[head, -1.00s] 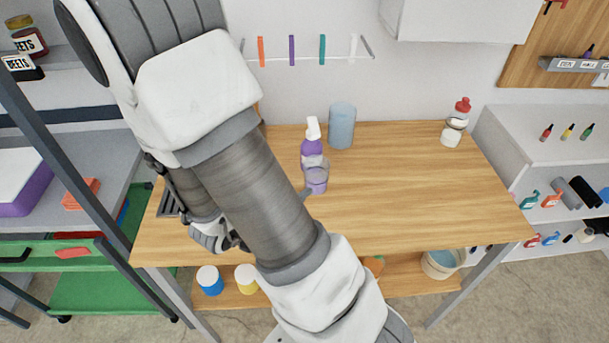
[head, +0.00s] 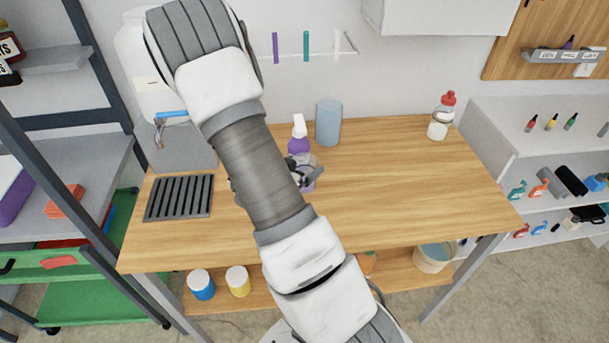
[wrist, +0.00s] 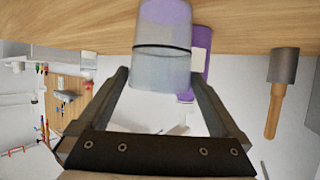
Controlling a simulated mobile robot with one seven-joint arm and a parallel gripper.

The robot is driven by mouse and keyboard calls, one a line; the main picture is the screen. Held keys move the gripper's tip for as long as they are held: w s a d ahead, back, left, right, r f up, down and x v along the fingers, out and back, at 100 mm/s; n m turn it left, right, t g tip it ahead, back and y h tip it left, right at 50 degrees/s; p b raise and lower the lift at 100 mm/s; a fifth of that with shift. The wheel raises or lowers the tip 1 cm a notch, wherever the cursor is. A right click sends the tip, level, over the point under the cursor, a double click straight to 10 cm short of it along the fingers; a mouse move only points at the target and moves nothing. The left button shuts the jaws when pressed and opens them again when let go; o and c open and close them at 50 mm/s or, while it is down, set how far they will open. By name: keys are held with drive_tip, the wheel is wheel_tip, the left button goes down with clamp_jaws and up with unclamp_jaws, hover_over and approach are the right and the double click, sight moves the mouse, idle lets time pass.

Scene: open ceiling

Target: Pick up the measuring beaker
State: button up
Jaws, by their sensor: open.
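The measuring beaker (wrist: 162,30) is a clear cup with a dark band and a purple lower part. It stands on the wooden table (head: 420,180), upside down in the wrist view. My gripper (wrist: 161,78) is open, with one finger on each side of the beaker's rim end. I cannot tell whether either finger touches it. In the head view my gripper (head: 298,174) is beside the beaker and partly hides it. A purple spray bottle (head: 299,136) with a white top stands just behind the beaker; part of it shows in the wrist view (wrist: 202,45).
A blue-grey cylinder (head: 328,123) stands behind and right of the spray bottle. A red-capped bottle (head: 441,117) stands at the back right. A dark grate (head: 179,197) lies at the table's left. The table's right half is mostly clear.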

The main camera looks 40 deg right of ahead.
drive_tip(key=shift+x, duration=0.75)
drive_tip(key=c, duration=1.2)
drive_tip(key=shift+r, duration=0.1)
drive_tip(key=shift+s+d+r+b, duration=0.65)
drive_tip(key=shift+s+d+r, duration=0.25)
drive_tip(key=shift+s+r, duration=0.9)
drive_tip(key=shift+s+d+r+b, duration=0.65)
drive_tip(key=shift+s+d+r, duration=0.25)
drive_tip(key=shift+s+r, duration=0.85)
drive_tip(key=shift+s+d+r+b, duration=0.65)
drive_tip(key=shift+s+d+r, duration=0.25)
drive_tip(key=shift+s+r, duration=0.85)
